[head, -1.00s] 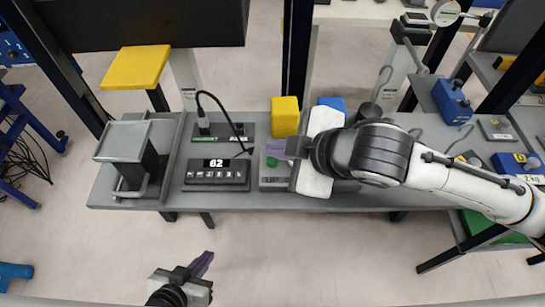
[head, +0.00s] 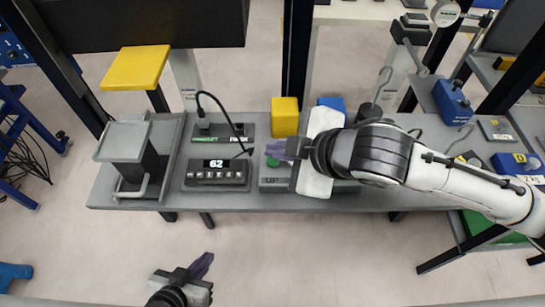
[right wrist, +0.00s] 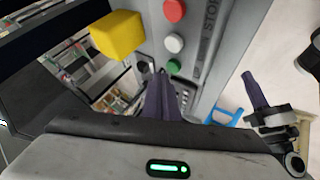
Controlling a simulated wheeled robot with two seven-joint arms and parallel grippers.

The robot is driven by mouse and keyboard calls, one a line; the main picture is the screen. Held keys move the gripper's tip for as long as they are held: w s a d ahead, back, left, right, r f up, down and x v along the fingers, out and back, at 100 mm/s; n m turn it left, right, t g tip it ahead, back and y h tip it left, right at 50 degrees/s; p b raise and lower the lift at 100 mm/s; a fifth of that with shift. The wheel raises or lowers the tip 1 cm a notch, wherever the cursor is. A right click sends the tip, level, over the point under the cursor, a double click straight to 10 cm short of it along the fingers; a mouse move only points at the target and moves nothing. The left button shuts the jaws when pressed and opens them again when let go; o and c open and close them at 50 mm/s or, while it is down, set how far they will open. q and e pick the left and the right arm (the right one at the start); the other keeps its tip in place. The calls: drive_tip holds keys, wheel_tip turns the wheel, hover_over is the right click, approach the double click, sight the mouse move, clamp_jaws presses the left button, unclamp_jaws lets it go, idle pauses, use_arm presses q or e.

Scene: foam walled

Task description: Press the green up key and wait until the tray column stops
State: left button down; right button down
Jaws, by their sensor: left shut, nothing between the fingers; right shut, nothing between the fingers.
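The green key (head: 272,161) is on a grey key panel (head: 273,183) near the bench's front edge. It also shows in the right wrist view (right wrist: 174,66), beside a white key (right wrist: 174,43) and a red key (right wrist: 173,10). My right gripper (head: 272,150) is shut and empty, its purple fingertips right by the green key; I cannot tell whether they touch it. The tray column (head: 153,160) stands at the bench's left end, with a grey tray top (head: 122,141). My left gripper (head: 204,262) is shut and empty, in front of the bench.
A dark unit with a display (head: 217,163) reading 62 sits between the column and the key panel. A yellow block (head: 285,117) stands behind the panel. A black cable (head: 222,107) arches over the unit. My right arm covers part of the bench.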

idle(0.6)
drive_tip(key=shift+f, duration=0.45)
